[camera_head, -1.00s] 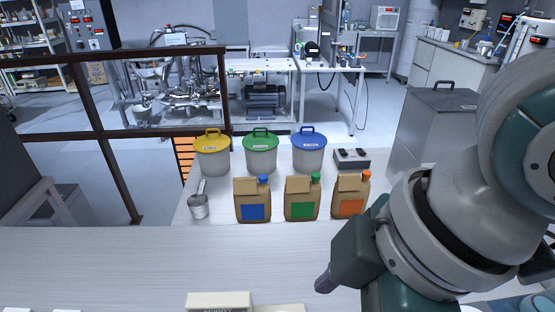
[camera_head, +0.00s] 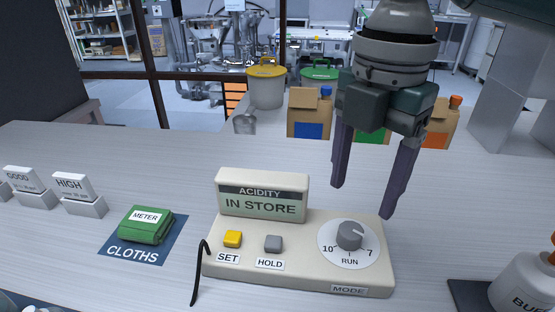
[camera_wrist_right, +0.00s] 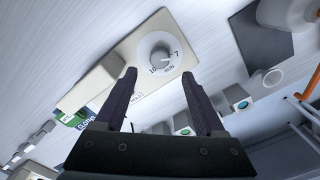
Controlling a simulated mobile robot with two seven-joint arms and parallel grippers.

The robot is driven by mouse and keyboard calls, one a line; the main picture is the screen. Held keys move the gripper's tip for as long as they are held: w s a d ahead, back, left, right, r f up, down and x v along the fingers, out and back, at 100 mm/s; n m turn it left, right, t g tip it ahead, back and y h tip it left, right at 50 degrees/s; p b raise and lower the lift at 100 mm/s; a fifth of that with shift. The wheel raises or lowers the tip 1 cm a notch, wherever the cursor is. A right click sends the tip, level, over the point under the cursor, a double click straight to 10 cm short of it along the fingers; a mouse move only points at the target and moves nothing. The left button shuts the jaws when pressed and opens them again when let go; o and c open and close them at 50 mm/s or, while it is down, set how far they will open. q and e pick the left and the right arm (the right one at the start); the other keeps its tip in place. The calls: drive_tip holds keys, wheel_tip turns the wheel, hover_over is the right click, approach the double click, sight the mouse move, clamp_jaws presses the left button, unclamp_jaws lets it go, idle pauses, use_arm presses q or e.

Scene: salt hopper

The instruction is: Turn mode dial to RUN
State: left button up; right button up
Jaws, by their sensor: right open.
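The mode dial is a grey knob (camera_head: 350,236) on a white disc marked 10, 7 and RUN, with RUN at the bottom. I cannot tell for sure which mark the knob points to. It sits at the right of a cream acidity meter (camera_head: 300,279), whose display (camera_head: 262,206) reads IN STORE. My right gripper (camera_head: 363,200) is open and empty, fingers pointing down, above and just behind the dial. In the right wrist view the dial (camera_wrist_right: 160,55) shows beyond and between the open fingertips (camera_wrist_right: 159,75), apart from them. My left gripper is out of view.
The meter also has a yellow SET button (camera_head: 232,239) and a grey HOLD button (camera_head: 273,243). A green cloth (camera_head: 147,226) lies on a blue mat at left, near GOOD and HIGH blocks. A white bottle (camera_head: 524,285) stands at right. Tubs and bags stand behind.

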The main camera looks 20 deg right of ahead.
sight(351, 230)
wheel_tip(351, 230, down, 7)
drive_tip(key=shift+f+b, duration=0.1)
drive_tip(key=shift+b, duration=0.25)
clamp_jaws()
idle(0.5)
